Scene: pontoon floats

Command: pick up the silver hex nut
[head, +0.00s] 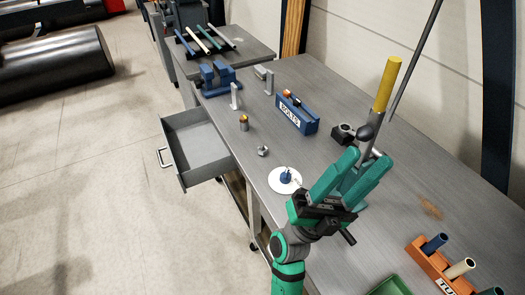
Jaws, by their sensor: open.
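A small silver hex nut (263,151) lies on the grey workbench, left of the blue bolts box and above the white disc in the picture. My gripper (350,170) is green and black. Its two fingers are apart, and nothing shows between them that it holds. It is over the bench, to the right of and nearer than the nut, with a clear gap between them.
A white disc with a blue piece (285,180) lies between nut and gripper. A short cylinder (244,122), a blue bolts box (297,115) and an open drawer (195,146) surround the nut. A yellow-topped rod (387,85) stands behind my gripper. An orange tube rack (440,268) is lower right.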

